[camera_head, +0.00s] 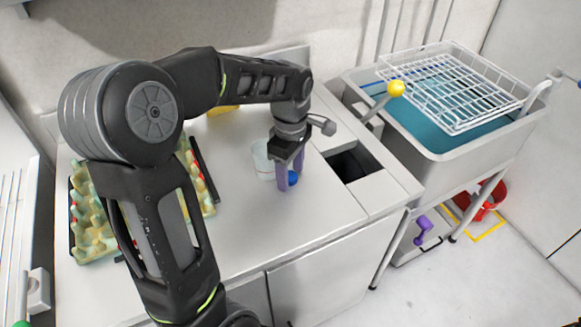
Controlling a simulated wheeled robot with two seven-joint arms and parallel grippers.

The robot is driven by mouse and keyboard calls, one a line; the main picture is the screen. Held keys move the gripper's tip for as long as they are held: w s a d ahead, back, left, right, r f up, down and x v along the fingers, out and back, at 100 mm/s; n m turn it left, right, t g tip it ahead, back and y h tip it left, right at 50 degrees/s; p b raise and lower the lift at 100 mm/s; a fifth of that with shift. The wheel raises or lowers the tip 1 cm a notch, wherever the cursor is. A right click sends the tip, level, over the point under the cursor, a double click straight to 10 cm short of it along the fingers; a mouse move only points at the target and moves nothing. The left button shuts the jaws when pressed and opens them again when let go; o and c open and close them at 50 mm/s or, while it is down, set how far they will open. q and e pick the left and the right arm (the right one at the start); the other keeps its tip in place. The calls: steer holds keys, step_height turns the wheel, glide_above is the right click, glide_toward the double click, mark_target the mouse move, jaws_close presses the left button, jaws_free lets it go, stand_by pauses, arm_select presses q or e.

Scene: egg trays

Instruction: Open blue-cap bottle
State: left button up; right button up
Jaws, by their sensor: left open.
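My left gripper (289,178) reaches down over the white worktop, with its purple fingers apart. A small round blue thing, which looks like the blue cap (293,179), shows low beside the fingertips. I cannot tell whether the fingers touch it, and no bottle body shows clearly under it. A clear, whitish round container (260,158) stands just left of the gripper, partly behind it. My right gripper is not in view.
Egg trays (90,235) with pale green cups lie at the left, partly behind my arm. An opening (350,164) is cut in the worktop to the right. A sink (430,145) with a white wire rack (455,88) stands farther right. The front worktop is clear.

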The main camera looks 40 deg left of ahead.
mark_target(291, 176)
arm_select(q)
steer(key=shift+r, duration=0.45)
step_height(291, 176, up, 11)
steer(key=shift+r, duration=0.2)
stand_by(0.6)
